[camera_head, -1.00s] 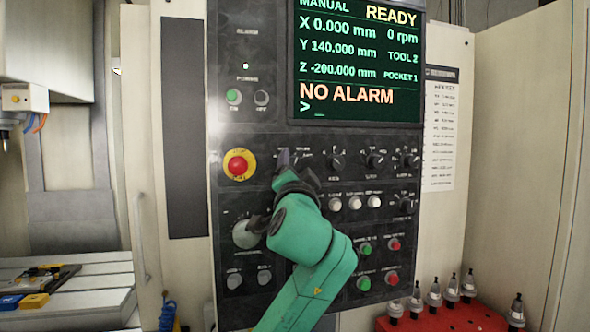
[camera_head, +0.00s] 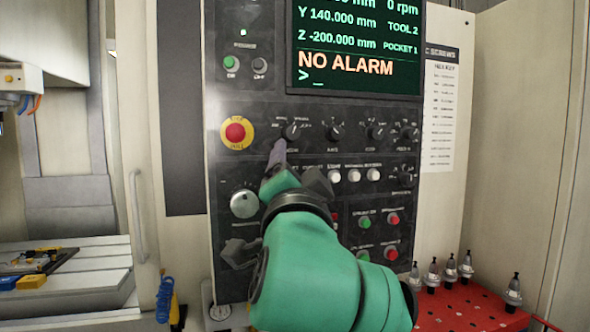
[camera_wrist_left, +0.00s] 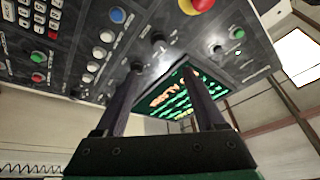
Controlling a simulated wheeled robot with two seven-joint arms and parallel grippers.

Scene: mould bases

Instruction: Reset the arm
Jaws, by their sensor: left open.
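My left gripper (camera_head: 279,158) is in front of the machine's dark control panel (camera_head: 225,180), its tip just below and left of the first black rotary knob (camera_head: 291,131). In the left wrist view my left gripper (camera_wrist_left: 163,78) shows two dark fingers standing apart, with nothing between them but the panel and its screen beyond. The gap between fingers and panel is hard to judge. My green left arm comes up from the lower right and hides part of the lower panel. My right gripper is not in view.
A red emergency stop (camera_head: 236,132) and a large round dial (camera_head: 244,204) lie left of the gripper. The screen (camera_head: 355,45) reads NO ALARM. Several tool holders (camera_head: 466,266) stand on a red perforated board (camera_head: 458,312) at the lower right. The machine bed (camera_head: 85,262) is at left.

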